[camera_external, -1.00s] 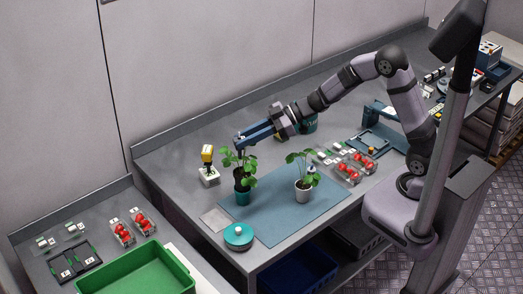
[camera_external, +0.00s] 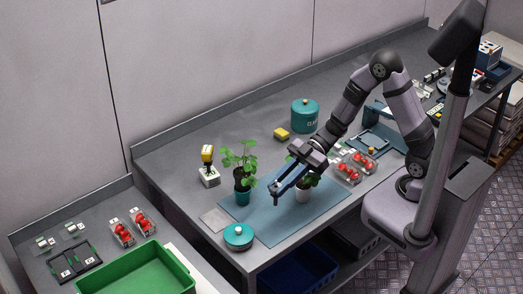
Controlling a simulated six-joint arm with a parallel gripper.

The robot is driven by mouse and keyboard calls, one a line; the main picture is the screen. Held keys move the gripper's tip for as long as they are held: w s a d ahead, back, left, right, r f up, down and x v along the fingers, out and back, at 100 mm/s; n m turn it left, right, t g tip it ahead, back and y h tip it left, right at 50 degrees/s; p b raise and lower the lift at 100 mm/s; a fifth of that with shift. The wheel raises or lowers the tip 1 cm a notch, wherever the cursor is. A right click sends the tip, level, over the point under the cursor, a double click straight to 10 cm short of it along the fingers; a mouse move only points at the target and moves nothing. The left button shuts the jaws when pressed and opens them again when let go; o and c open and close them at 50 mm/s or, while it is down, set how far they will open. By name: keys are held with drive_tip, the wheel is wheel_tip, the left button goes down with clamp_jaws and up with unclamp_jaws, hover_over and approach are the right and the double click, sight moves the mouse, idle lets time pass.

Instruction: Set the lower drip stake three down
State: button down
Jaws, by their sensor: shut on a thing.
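My gripper (camera_external: 276,189) hangs over the blue mat (camera_external: 262,226), left of the plant in the white pot (camera_external: 302,195). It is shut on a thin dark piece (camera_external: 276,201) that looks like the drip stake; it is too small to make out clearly. A leafy plant in a teal pot (camera_external: 243,198) stands to the left on the mat, apart from my gripper. My gripper and forearm hide much of the white-potted plant. No other drip stake can be made out.
A teal round tin (camera_external: 238,237) sits at the front left corner, near a pale square plate (camera_external: 215,220). A yellow-topped device (camera_external: 208,168), a yellow block (camera_external: 282,134) and a teal canister (camera_external: 304,117) stand behind. Berry punnets (camera_external: 350,170) lie right. A green crate (camera_external: 140,272) sits lower left.

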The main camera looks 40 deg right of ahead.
wheel_tip(320, 180, down, 6)
idle(0.6)
drive_tip(key=shift+f+p, duration=0.2)
drive_tip(key=shift+p, duration=0.1)
drive_tip(key=shift+f, duration=1.95)
drive_tip(key=shift+f, duration=0.1)
drive_tip(key=shift+f, duration=0.15)
drive_tip(key=c, duration=1.6)
unclamp_jaws()
